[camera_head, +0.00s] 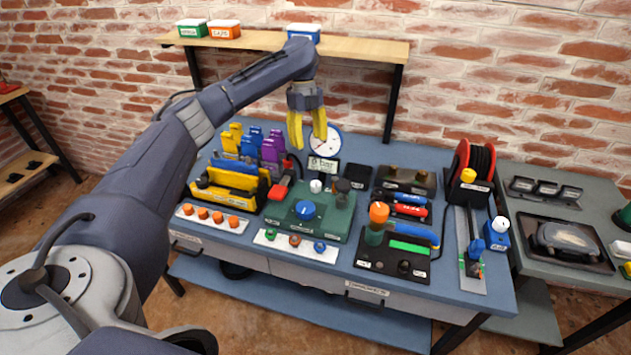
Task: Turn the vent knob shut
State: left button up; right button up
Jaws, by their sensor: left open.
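My left gripper (308,142) has two yellow fingers, apart and empty, pointing down above the back of the blue bench (392,155). It hangs in front of the round white gauge (327,141). Nearer the front is a green unit (327,222) with a blue knob (305,210), a white knob (316,186) and a black knob (342,186). The labels are too small to read, so I cannot tell which knob is the vent knob. The gripper touches none of them. My right gripper is not in view.
Purple, blue and yellow clamps (272,148) stand left of the display. A panel with an orange-topped post (378,212), red and blue tools (410,210) and a hose reel (470,165) fill the right. A wooden shelf (360,48) spans the back wall.

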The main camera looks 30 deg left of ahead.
aim_at(316, 183)
pick_arm(q)
jog(key=s+d+r+n+t+y, duration=0.2)
jog(key=d+n, duration=0.2)
jog(key=n, duration=0.9)
jog(key=f, duration=1.7)
jog(key=shift+w+a+f, duration=0.2)
jog(key=shift+f, duration=0.05)
grip_shut()
